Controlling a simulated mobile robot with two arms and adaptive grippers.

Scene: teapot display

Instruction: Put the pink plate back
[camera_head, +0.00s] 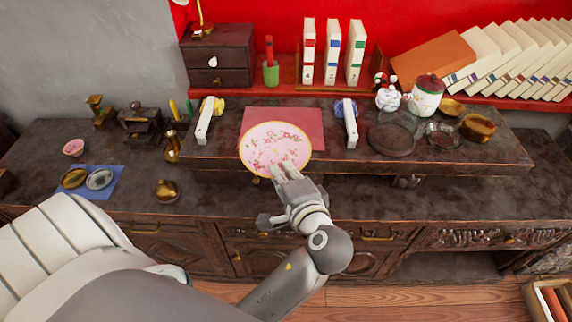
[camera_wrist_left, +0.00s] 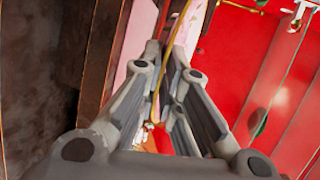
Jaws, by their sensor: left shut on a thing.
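The pink plate (camera_head: 275,147) is round, with a floral pattern and a gold rim. In the head view it is in front of a reddish-pink mat (camera_head: 312,121) on the raised dark shelf, overlapping the mat's lower left part. My left gripper (camera_head: 286,174) is shut on the plate's near rim. In the left wrist view the plate (camera_wrist_left: 187,32) shows nearly edge-on, its gold rim running between the fingers of the gripper (camera_wrist_left: 168,72). Whether the plate touches the shelf or mat is unclear. My right gripper is not in view.
White stands (camera_head: 205,120) and (camera_head: 351,125) flank the mat. Dark dishes (camera_head: 392,140), a lidded jar (camera_head: 427,95) and brass bowls (camera_head: 478,128) fill the right. Books (camera_head: 331,52) stand behind. A blue mat (camera_head: 104,186) with small dishes lies left. The lower counter's front is largely clear.

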